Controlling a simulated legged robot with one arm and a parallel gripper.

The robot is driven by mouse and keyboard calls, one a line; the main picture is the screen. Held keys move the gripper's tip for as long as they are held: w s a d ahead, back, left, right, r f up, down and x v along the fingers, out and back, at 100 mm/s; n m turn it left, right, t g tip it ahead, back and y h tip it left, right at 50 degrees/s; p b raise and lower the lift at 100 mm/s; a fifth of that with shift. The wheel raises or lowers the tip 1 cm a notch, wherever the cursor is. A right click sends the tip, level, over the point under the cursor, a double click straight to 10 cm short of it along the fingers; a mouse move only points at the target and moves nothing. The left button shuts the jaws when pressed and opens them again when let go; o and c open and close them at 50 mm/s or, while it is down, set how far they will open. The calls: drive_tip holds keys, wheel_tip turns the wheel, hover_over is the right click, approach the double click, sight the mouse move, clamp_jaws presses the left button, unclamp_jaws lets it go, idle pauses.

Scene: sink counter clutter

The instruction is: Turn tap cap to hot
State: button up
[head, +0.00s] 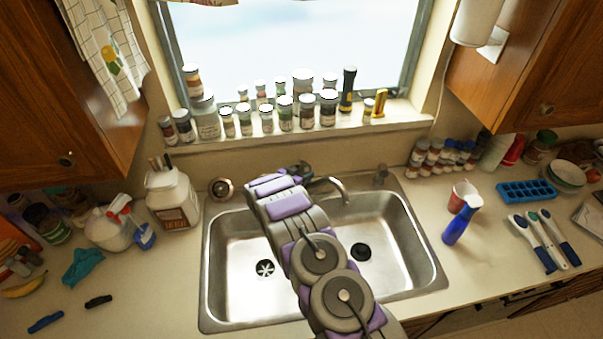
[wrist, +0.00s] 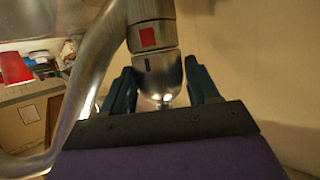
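The metal tap (wrist: 152,14) fills the upper middle of the wrist view, with its curved spout (wrist: 88,85) running down the left. A red square shows on its body. In the head view, my gripper (head: 302,172) is at the tap behind the sink, left of the spout (head: 340,188). My arm hides the tap body there.
The double sink (head: 404,232) lies below my arm. Jars line the windowsill (head: 398,112) behind the tap.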

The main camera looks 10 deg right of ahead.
drive_tip(key=shift+r, duration=0.1)
drive_tip(key=c, duration=0.6)
drive_tip(key=shift+w+a+m+g+h+b, duration=0.2)
drive_tip(key=shift+m+g+h+b, duration=0.1)
drive_tip(key=shift+m+h+b, duration=0.25)
drive_tip(key=shift+m+g+h+b, duration=0.25)
drive_tip(key=shift+m+g+b, duration=0.25)
drive_tip(key=shift+b, duration=0.3)
drive_tip(key=shift+r, duration=0.1)
drive_tip(key=o, duration=0.8)
drive_tip(key=shift+w, duration=0.1)
drive_tip(key=b+v, duration=0.1)
drive_tip(key=v, duration=1.6)
drive_tip(key=shift+a, duration=0.3)
